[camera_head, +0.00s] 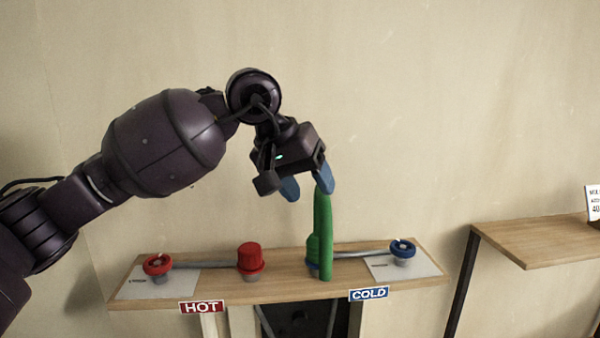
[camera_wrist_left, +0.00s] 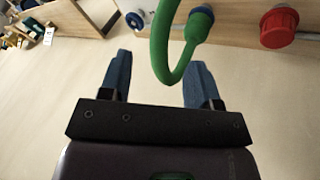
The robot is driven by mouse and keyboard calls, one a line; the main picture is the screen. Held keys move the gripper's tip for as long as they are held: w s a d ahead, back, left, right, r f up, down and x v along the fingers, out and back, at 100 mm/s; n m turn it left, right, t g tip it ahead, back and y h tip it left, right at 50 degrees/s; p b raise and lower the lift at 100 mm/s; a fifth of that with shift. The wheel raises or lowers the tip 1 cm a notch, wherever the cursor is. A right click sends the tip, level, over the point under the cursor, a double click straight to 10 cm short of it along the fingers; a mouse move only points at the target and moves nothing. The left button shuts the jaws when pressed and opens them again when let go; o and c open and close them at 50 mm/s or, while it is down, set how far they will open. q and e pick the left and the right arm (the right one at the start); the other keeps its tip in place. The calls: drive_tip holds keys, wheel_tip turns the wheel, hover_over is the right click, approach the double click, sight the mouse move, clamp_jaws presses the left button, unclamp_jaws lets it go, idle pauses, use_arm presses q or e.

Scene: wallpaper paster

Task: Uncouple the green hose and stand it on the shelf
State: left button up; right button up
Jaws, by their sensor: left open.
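The green hose (camera_head: 322,235) stands as a narrow upright loop above the wooden board. Its thicker end sits at a blue fitting by the COLD label; its other end hangs at the board's front edge. My left gripper (camera_head: 308,184) is open at the top of the loop, fingers pointing down. In the left wrist view, the bend of the hose (camera_wrist_left: 166,66) lies between the two blue fingers of the left gripper (camera_wrist_left: 160,66), nearer the right-hand one; I cannot tell if they touch. My right gripper is not in view.
The board (camera_head: 205,290) carries a red valve wheel (camera_head: 157,265), a red cap (camera_head: 250,258) and a blue valve wheel (camera_head: 402,249). A wooden shelf (camera_head: 540,240) at the right has clear room and a white card (camera_head: 593,203). A plain wall stands behind.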

sight(321, 206)
use_arm(q)
drive_tip(key=x, duration=0.8)
clamp_jaws()
idle(0.5)
